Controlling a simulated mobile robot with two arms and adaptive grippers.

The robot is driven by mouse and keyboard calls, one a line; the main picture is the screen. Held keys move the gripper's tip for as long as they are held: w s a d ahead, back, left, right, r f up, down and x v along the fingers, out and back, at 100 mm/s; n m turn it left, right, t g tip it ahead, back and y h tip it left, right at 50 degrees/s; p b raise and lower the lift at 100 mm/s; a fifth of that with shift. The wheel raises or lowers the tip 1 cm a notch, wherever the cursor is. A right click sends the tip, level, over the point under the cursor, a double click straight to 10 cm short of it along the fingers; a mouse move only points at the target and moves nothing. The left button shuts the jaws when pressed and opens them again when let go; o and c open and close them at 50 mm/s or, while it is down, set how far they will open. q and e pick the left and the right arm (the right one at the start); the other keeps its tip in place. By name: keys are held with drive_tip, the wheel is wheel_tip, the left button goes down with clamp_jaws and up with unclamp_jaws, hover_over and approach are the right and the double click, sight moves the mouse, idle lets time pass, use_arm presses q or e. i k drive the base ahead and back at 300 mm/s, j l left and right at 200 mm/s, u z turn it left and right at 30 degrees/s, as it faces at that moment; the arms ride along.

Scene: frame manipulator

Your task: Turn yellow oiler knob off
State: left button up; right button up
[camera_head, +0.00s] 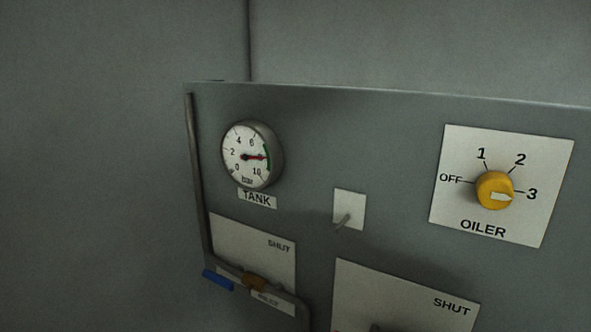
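The yellow oiler knob (495,190) sits on a white square plate (465,150) at the right of the grey panel. The plate is marked OFF at the left, 1 and 2 above, 3 at the right, and OILER below. The knob's pale pointer mark faces right, toward 3. Neither of my grippers shows in the head view, and nothing covers the knob.
A round TANK gauge (247,156) is at the panel's upper left. A small toggle on a white plate (350,203) is in the middle. A pipe (196,180) with a blue-handled valve (217,280) runs down the left. SHUT plates (420,295) lie below. The space before the knob looks clear.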

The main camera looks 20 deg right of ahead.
sight(494, 190)
drive_tip(key=l+z, duration=0.1)
drive_tip(key=z, duration=0.3)
drive_tip(key=k+l+z, duration=0.15)
drive_tip(key=z, duration=0.25)
drive_tip(key=l+z, duration=0.1)
drive_tip(key=z, duration=0.3)
drive_tip(key=k, duration=0.25)
